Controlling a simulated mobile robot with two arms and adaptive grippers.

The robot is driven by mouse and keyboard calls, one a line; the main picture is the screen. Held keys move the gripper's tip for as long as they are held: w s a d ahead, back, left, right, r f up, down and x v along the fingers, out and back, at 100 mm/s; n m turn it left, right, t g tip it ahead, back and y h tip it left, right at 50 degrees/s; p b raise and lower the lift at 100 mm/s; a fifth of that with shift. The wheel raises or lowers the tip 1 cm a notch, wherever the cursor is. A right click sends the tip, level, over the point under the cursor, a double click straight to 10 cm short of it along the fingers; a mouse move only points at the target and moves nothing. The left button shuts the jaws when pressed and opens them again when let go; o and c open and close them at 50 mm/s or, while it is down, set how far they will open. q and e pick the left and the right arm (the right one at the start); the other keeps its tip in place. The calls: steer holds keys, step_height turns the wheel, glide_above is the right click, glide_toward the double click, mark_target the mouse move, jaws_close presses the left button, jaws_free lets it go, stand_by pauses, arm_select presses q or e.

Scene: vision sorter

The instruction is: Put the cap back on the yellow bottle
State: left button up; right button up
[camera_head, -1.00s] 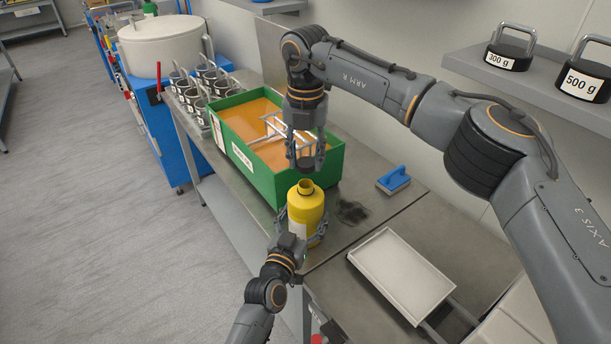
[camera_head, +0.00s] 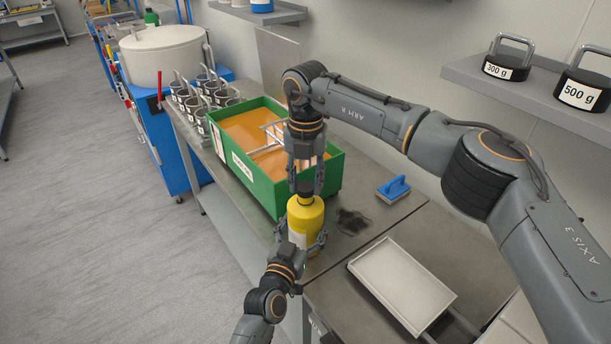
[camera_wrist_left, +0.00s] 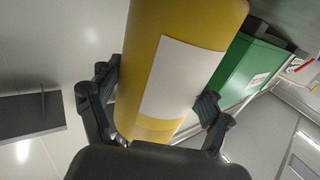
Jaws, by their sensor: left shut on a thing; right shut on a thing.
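The yellow bottle (camera_head: 305,222) stands upright on the steel bench in front of the green tub. My left gripper (camera_head: 303,246) is shut around its lower body. In the left wrist view the bottle (camera_wrist_left: 180,60) with its blank white label fills the middle, a finger of the left gripper (camera_wrist_left: 155,105) on each side. My right gripper (camera_head: 305,188) points down over the bottle and is shut on the dark cap (camera_head: 305,189). The cap is at the bottle's mouth and hides the opening. I cannot tell whether it is seated or threaded.
The green tub (camera_head: 262,186) with orange contents and a white rack stands close behind the bottle. A dark patch (camera_head: 352,220), a blue-handled float (camera_head: 393,188) and a white tray (camera_head: 402,285) lie to the right. A shelf with weights (camera_head: 506,60) is at upper right.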

steer(key=shift+f, duration=0.75)
stand_by(0.4)
arm_select(q)
jaws_close()
arm_select(e)
steer(key=m, duration=0.5)
steer(key=shift+m, duration=0.4)
steer(key=m, duration=1.7)
steer(key=o, duration=0.8)
